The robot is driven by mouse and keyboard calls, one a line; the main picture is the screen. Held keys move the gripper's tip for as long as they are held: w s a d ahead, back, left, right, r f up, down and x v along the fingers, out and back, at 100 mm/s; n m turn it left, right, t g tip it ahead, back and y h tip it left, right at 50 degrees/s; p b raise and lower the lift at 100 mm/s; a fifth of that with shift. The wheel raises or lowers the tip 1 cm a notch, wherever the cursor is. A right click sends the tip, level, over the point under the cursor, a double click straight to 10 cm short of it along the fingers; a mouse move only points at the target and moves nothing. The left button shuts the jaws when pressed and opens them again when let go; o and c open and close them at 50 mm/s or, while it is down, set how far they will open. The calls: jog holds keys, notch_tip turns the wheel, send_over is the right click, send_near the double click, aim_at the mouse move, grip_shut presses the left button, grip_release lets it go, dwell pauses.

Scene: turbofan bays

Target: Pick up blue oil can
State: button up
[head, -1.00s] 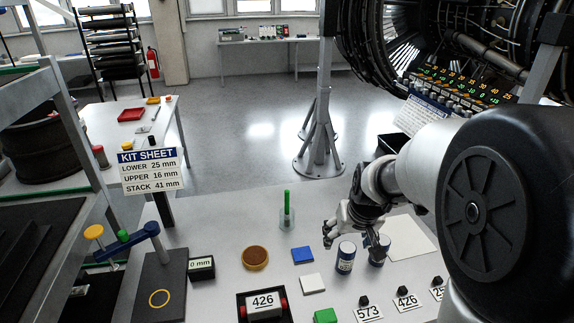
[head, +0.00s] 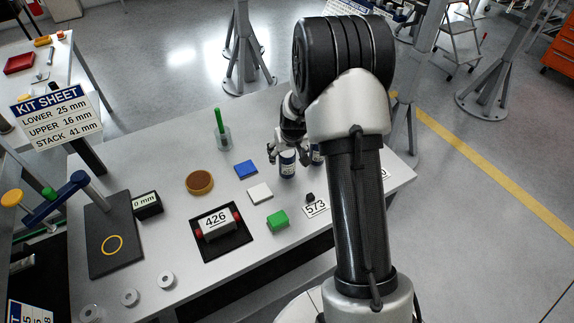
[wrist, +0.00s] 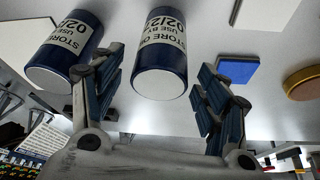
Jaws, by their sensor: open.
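Two dark blue cans with white labels stand upright on the grey table. The nearer can (head: 288,164) is just below my gripper (head: 288,151) in the head view. The second can (head: 316,154) is just to its right, partly hidden by my arm. In the wrist view, one blue can (wrist: 160,55) shows in the gap between the spread fingers of my gripper (wrist: 160,79). The other can (wrist: 64,50) is left of it, partly behind the left finger. The fingers are open and hold nothing. The labels show "STORE" and "USE BY".
A blue block (head: 246,169), a white block (head: 260,192) and a green block (head: 278,219) lie left of and in front of the cans. A holder with a green stick (head: 222,132), a round brown dish (head: 199,183) and a 426 tray (head: 226,250) stand further left.

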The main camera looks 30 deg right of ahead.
jog(key=b+x, duration=0.1)
jog(key=x, duration=0.4)
jog(key=shift+f+b, duration=0.4)
jog(key=shift+f, duration=0.05)
jog(key=shift+c, duration=0.4)
jog(key=c, duration=1.2)
